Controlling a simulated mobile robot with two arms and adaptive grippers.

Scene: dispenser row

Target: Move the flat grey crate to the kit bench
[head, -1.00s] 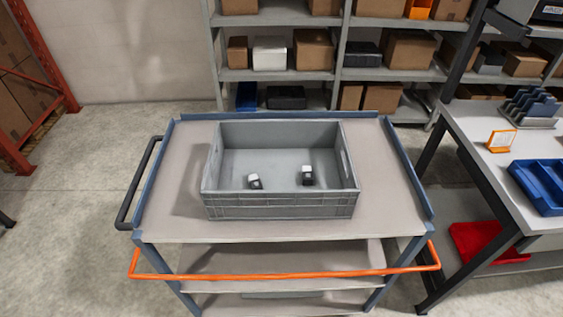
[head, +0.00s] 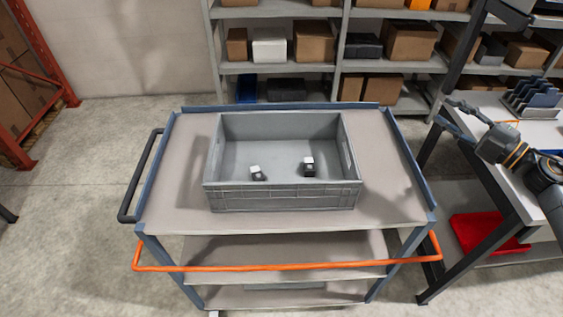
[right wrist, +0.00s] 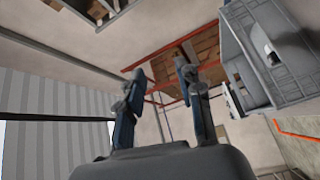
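The flat grey crate (head: 283,197) sits upright on the top shelf of a cart (head: 390,205), with two small dark-and-white items inside. It also shows tilted at the upper right in the right wrist view (right wrist: 236,45). My left gripper is not in view. Whether this bench is the kit bench I cannot tell.
The cart has a raised blue rim, a dark side handle (head: 140,180) and an orange front bar (head: 285,267). A grey rack (head: 280,20) with boxes stands behind. A red bin (head: 485,232) is under the bench.

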